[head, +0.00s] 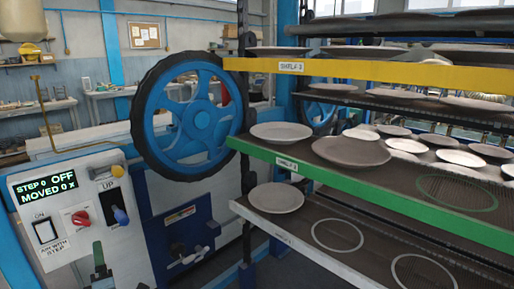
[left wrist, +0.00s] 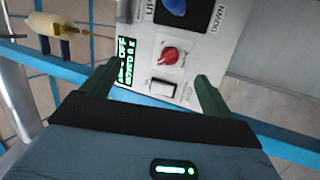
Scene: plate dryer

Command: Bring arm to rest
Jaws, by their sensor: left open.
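My left gripper (head: 99,260) is low at the left of the head view, in front of the control panel (head: 35,205). In the left wrist view its two green fingers (left wrist: 155,85) stand wide apart with nothing between them. That view faces the panel, with a red knob (left wrist: 170,53), a white rocker switch (left wrist: 162,88) and part of the green-lettered display (left wrist: 125,65). In the head view the display (head: 46,189) reads STEP 0 OFF, MOVED 0 X. I cannot tell how far the fingertips are from the panel. My right gripper is not in view.
A blue handwheel (head: 195,115) stands right of the panel. Beyond it, a rack of shelves holds several plates, with a yellow shelf edge (head: 400,74) above a green one (head: 370,183). One plate (head: 276,197) sits on the low shelf. A blue rail (left wrist: 45,58) crosses the wrist view.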

